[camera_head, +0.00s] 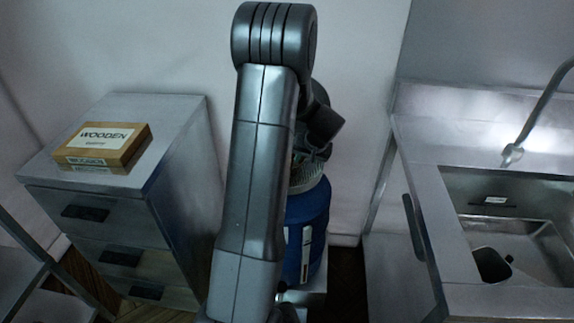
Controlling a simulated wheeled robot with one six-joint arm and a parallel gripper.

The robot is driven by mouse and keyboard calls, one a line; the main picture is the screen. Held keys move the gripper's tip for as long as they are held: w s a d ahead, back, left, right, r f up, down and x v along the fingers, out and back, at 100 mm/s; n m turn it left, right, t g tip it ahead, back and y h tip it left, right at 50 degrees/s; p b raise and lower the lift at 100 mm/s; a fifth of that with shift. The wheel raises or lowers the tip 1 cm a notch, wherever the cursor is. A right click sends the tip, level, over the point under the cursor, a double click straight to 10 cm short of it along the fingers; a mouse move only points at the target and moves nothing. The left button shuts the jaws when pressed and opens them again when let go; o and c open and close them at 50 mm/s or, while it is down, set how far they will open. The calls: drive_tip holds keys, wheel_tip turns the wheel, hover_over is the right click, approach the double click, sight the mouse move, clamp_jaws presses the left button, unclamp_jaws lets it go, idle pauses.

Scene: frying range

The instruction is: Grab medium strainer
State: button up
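I cannot make out a medium strainer in this view. My arm rises through the middle of the picture and hides much of what is behind it. The end of the arm shows only in part behind the upright link, above a blue container. My gripper's fingers cannot be made out there, and I see nothing held.
A wooden box (103,147) labelled "WOODEN" lies on a metal drawer cabinet (183,118) at left. The blue container (314,216) stands behind my arm. At right is a metal sink unit (428,195) with a tap (540,108) and a dark object (491,265) in its basin.

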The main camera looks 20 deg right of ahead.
drive_tip(key=shift+x, duration=1.15)
clamp_jaws()
